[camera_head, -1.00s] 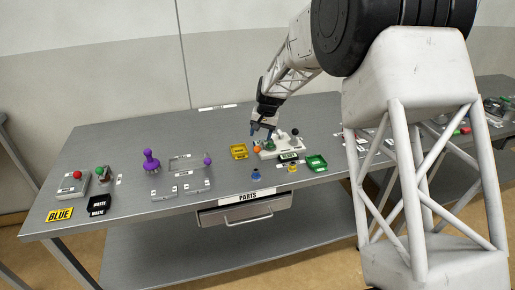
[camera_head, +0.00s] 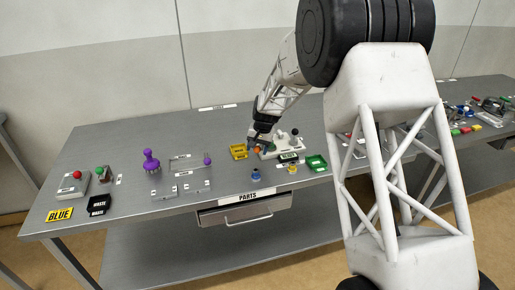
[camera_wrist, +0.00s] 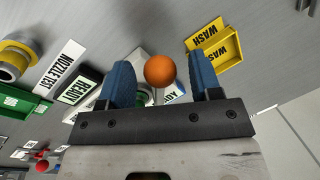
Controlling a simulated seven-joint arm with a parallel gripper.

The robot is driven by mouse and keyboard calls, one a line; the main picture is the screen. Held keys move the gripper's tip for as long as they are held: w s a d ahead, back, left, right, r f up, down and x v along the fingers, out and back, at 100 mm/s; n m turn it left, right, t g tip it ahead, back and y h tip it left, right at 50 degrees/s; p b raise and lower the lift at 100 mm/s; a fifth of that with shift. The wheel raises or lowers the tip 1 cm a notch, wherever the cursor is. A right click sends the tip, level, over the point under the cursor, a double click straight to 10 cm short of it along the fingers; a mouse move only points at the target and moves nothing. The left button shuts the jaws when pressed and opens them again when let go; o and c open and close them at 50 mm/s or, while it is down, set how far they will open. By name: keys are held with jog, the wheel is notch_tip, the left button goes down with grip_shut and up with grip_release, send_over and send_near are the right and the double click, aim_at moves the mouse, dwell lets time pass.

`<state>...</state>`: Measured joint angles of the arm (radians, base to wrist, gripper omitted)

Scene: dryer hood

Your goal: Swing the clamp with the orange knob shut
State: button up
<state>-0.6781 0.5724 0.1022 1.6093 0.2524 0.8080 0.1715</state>
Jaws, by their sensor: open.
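The orange knob (camera_wrist: 160,70) shows in the wrist view between the two blue fingers of my gripper (camera_wrist: 162,82). The fingers are apart, and whether they touch the knob cannot be told. In the head view the orange knob (camera_head: 258,149) is just below the tips of my gripper (camera_head: 257,143). The white clamp base (camera_head: 283,150) sits on the steel table, partly behind my gripper. The clamp's arm is mostly hidden, so its angle cannot be told.
A yellow WASH tray (camera_head: 238,152) is left of the clamp base and a green tray (camera_head: 316,163) is right. A dark knob (camera_head: 295,132) stands at the base's right. Small blue (camera_head: 256,174) and yellow (camera_head: 292,169) parts stand in front. A purple knob (camera_head: 151,159) is farther left.

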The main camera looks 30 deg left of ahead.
grip_shut()
jog(key=shift+a, duration=0.1)
dwell(0.4)
jog(key=a+m, duration=0.1)
jog(key=m, duration=0.1)
jog(key=a+m+t, duration=0.1)
jog(key=m, duration=0.2)
jog(key=shift+a, duration=0.1)
jog(key=m, duration=0.1)
jog(key=a+m, duration=0.1)
jog(key=m, duration=0.1)
jog(key=shift+w+a+t, duration=0.15)
jog(key=shift+w+t, duration=0.15)
jog(key=shift+w+a+m, duration=0.2)
jog(key=shift+a+m, duration=0.05)
jog(key=shift+m, duration=0.4)
jog(key=shift+w+a+m, duration=0.2)
jog(key=shift+a+m, duration=0.05)
jog(key=shift+m, duration=0.4)
